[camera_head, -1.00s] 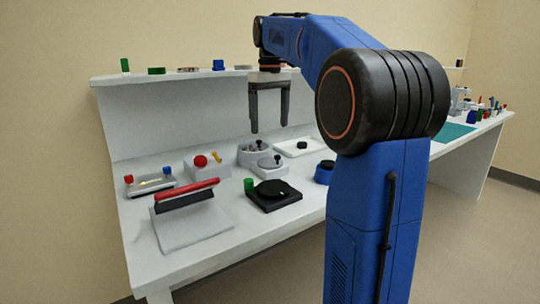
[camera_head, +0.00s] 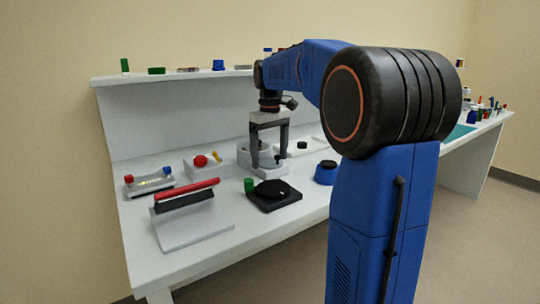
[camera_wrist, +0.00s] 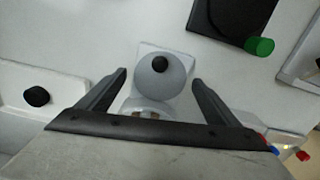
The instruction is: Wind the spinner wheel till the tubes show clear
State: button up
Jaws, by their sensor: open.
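The spinner wheel is a grey disc with a black knob, on a pale base with a round grey housing (camera_head: 246,158) behind it. In the wrist view the wheel (camera_wrist: 150,88) lies between my fingertips, with its knob (camera_wrist: 160,63) at the far side. My gripper (camera_head: 269,164) is open, pointing down over the wheel; its fingers also show in the wrist view (camera_wrist: 159,77). I cannot tell whether they touch the wheel. The housing is mostly hidden by my gripper in the wrist view, with small brownish parts showing; I cannot make out whether the tubes are clear.
A black device (camera_head: 273,197) with a green cylinder (camera_head: 249,185) stands in front. A red-handled sealer (camera_head: 187,195), a block with a red knob (camera_head: 200,161) and a red-and-blue-capped fixture (camera_head: 148,184) are left. A blue round pot (camera_head: 325,172) is right. A shelf runs behind.

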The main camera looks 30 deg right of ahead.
aim_at(270, 161)
jog(key=c, duration=1.1)
jog(key=shift+o, duration=0.2)
jog(key=shift+m, duration=1.6)
jog(key=o, duration=1.1)
jog(key=shift+c, duration=0.2)
jog(key=shift+r, duration=0.15)
notch_tip(270, 161, up, 17)
